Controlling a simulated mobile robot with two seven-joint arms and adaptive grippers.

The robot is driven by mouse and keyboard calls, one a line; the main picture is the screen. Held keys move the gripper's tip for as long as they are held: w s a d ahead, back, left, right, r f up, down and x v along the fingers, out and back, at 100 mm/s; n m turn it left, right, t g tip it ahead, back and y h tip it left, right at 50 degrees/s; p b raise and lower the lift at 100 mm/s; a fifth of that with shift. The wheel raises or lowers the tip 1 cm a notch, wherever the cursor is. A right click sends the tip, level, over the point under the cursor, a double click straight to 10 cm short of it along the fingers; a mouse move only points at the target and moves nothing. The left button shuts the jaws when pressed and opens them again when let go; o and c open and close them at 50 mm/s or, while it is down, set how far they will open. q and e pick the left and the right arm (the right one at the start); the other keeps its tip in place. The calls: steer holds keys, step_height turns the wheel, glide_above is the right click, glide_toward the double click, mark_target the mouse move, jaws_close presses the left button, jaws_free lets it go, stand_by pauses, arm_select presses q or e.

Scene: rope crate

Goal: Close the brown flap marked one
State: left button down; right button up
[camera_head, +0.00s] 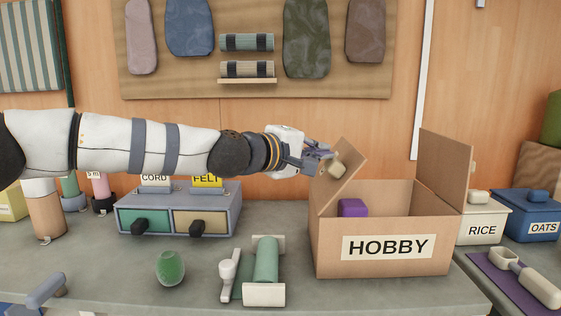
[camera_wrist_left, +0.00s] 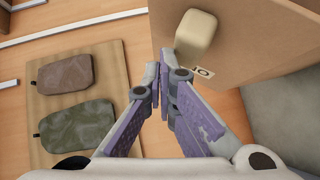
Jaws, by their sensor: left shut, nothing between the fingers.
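A brown cardboard box labelled HOBBY (camera_head: 325,255) stands on the bench, open at the top. Its left flap (camera_head: 327,197) tilts up and carries a cream knob (camera_head: 337,169). The wrist view shows this flap (camera_wrist_left: 265,30) large, with its knob (camera_wrist_left: 197,35) and a small white label (camera_wrist_left: 203,72) I cannot read surely. The right flap (camera_head: 447,165) stands upright. My left gripper (camera_head: 328,153) is shut and empty, close beside the left flap's upper part; I cannot tell whether it touches. Its fingertips (camera_wrist_left: 167,62) also show in the wrist view. My right gripper is out of view.
A purple block (camera_head: 353,207) is inside the box. A drawer unit (camera_head: 180,205), a green egg-shaped thing (camera_head: 170,267) and a green roller-like thing (camera_head: 266,262) stand to the left. RICE (camera_head: 482,222) and OATS (camera_head: 528,215) containers stand to the right. The bench front is partly clear.

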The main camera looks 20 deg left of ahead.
mark_target(352, 161)
arm_select(q)
steer(key=d, duration=0.2)
steer(key=w+d+f, duration=0.1)
steer(key=w+d, duration=0.1)
steer(key=d, duration=0.1)
steer(key=shift+d+f, duration=0.35)
steer(key=shift+f, duration=0.05)
steer(key=shift+w+d+f, duration=0.1)
steer(key=shift+d+f, duration=0.25)
steer(key=shift+d, duration=0.25)
steer(key=shift+w+d+f, duration=0.2)
steer(key=shift+d+f, duration=0.35)
steer(key=shift+d, duration=0.25)
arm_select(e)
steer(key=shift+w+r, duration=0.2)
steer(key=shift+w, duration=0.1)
arm_select(q)
steer(key=shift+w+d+f+m+g+y+p, duration=0.15)
steer(key=shift+d+f+m+g+y+p, duration=0.15)
steer(key=shift+d+f+m+g+p, duration=0.25)
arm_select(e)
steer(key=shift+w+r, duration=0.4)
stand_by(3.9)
